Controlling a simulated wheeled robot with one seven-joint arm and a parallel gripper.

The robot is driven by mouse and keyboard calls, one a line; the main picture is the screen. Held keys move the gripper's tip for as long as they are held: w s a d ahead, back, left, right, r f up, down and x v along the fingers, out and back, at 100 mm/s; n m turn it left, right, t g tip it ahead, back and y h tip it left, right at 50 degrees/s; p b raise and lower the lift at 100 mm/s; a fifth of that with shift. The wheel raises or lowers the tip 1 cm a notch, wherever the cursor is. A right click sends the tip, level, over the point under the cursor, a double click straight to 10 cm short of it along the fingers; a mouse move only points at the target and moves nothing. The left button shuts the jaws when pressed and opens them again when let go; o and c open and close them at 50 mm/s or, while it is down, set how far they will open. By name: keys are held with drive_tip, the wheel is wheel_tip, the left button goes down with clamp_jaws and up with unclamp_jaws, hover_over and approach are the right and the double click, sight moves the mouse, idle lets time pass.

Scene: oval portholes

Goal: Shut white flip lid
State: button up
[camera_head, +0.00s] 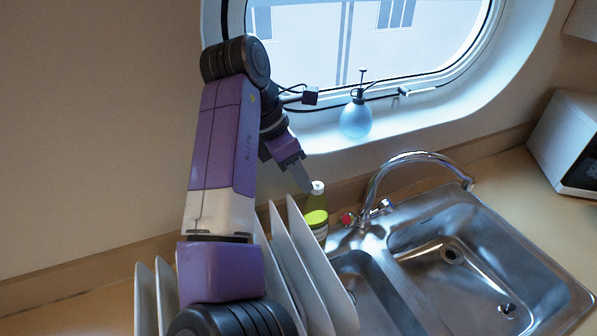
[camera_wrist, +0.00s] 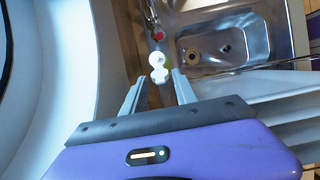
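A green bottle (camera_head: 316,218) with a white flip lid (camera_head: 317,186) stands upright behind the plates, left of the tap. In the wrist view the white flip lid (camera_wrist: 155,59) shows as two round white parts side by side, so it looks folded open. Which part is the lid and which the cap base is hard to tell. My gripper (camera_head: 303,178) is just above and left of the bottle top, pointing down at it. In the wrist view my gripper (camera_wrist: 158,77) has its fingers apart, with the nearer white part between or just beyond the tips. I see no clear contact.
White plates (camera_head: 318,262) stand upright in front of the bottle, close to my arm. The tap (camera_head: 375,190) and steel sink (camera_head: 455,255) are to the right. A blue spray bottle (camera_head: 356,120) stands on the window sill behind. A white microwave (camera_head: 560,135) is at far right.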

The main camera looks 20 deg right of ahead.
clamp_jaws()
drive_tip(key=shift+r, duration=0.1)
